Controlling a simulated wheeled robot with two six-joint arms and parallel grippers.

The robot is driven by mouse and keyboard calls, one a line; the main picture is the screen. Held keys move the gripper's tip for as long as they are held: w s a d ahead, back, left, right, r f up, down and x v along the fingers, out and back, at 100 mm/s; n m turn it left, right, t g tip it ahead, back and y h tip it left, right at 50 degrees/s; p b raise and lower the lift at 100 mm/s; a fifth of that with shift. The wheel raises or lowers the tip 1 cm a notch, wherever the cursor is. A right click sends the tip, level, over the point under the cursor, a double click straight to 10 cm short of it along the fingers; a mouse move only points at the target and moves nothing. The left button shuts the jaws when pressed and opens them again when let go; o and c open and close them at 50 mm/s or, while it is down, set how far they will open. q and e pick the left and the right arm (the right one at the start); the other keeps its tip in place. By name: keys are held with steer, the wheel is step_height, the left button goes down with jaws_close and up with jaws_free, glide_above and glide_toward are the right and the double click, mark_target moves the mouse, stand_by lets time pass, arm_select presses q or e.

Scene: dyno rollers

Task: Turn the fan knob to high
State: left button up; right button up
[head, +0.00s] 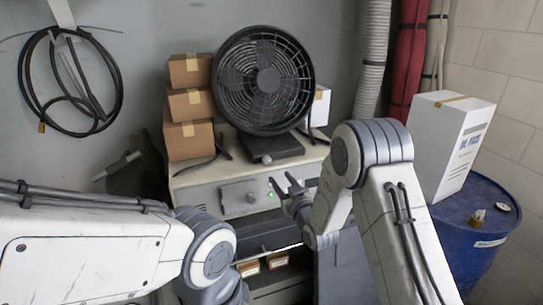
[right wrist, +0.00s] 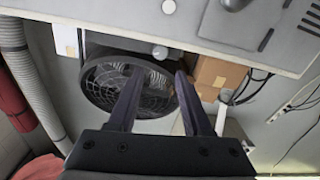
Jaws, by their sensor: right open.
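The black round fan (head: 263,80) stands on top of a grey-white cabinet. A small pale knob (head: 267,160) sits on the front of its dark base (head: 285,148); its pointing direction is too small to read. In the right wrist view the fan (right wrist: 105,90) appears upside down, with the pale knob (right wrist: 160,52) between and beyond my fingertips. My right gripper (head: 284,183) is open and empty, in front of the cabinet and below the knob; its two dark fingers also show in the right wrist view (right wrist: 158,76). It appears apart from the knob. My left gripper is not visible.
The cabinet (head: 190,185) has a front panel with another knob (head: 250,197) and a green light (head: 270,196). Stacked cardboard boxes (head: 190,105) stand left of the fan. A blue drum (head: 470,225) bearing a white box (head: 450,140) stands at right. My left arm fills the lower left.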

mark_target(268, 162)
steer(key=shift+n, duration=0.6)
steer(key=p+x, duration=0.5)
steer(key=x, duration=0.4)
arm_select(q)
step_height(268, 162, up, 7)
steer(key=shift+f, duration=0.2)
arm_select(e)
steer(key=shift+w+a+f, duration=0.1)
steer(key=shift+w+a, duration=0.15)
steer(key=shift+w, duration=0.35)
steer(key=shift+c, duration=0.3)
